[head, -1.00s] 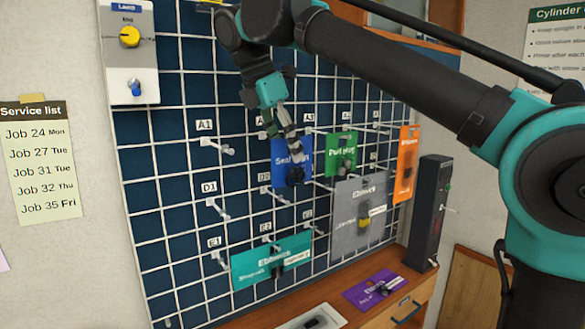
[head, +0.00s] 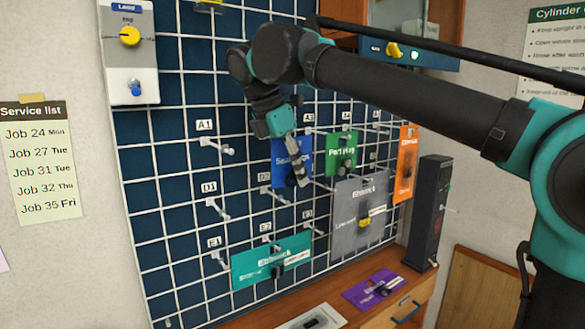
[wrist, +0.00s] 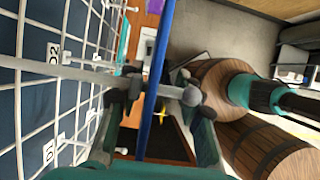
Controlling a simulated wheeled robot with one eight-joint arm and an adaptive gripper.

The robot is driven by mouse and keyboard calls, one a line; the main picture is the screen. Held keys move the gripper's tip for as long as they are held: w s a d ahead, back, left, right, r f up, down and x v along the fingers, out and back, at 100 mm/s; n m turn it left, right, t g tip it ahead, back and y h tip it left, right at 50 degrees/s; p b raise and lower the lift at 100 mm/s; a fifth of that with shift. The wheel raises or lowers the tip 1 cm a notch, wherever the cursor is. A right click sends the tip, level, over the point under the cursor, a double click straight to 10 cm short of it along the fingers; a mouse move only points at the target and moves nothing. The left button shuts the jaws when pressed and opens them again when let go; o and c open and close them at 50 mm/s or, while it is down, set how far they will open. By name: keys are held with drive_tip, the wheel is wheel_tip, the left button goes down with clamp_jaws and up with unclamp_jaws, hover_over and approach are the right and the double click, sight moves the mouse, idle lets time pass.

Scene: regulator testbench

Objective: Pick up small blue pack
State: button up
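The small blue pack (head: 287,157) hangs on a peg of the wall grid, left of the green pack. In the wrist view the pack (wrist: 157,70) shows edge-on as a thin blue strip between the two fingers of my gripper (wrist: 158,86). The fingers are apart, with some gap visible on each side of the strip. A ball-ended peg (wrist: 75,75) crosses the view close to the fingers; I cannot tell whether they touch it.
The green pack (head: 341,152), grey pack (head: 347,212), teal pack (head: 262,266) and orange pack (head: 402,178) hang nearby. Bare pegs (head: 218,146) stick out at left. A purple pack (head: 373,290) lies on the wooden bench below. Barrels (wrist: 218,82) show in the wrist view.

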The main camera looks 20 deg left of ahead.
clamp_jaws()
drive_tip(key=shift+r, duration=0.55)
drive_tip(key=shift+s+d+r, duration=0.1)
drive_tip(key=shift+r, duration=0.15)
drive_tip(key=s+d, duration=1.1)
drive_tip(key=d, duration=0.2)
drive_tip(key=shift+s+d, duration=0.25)
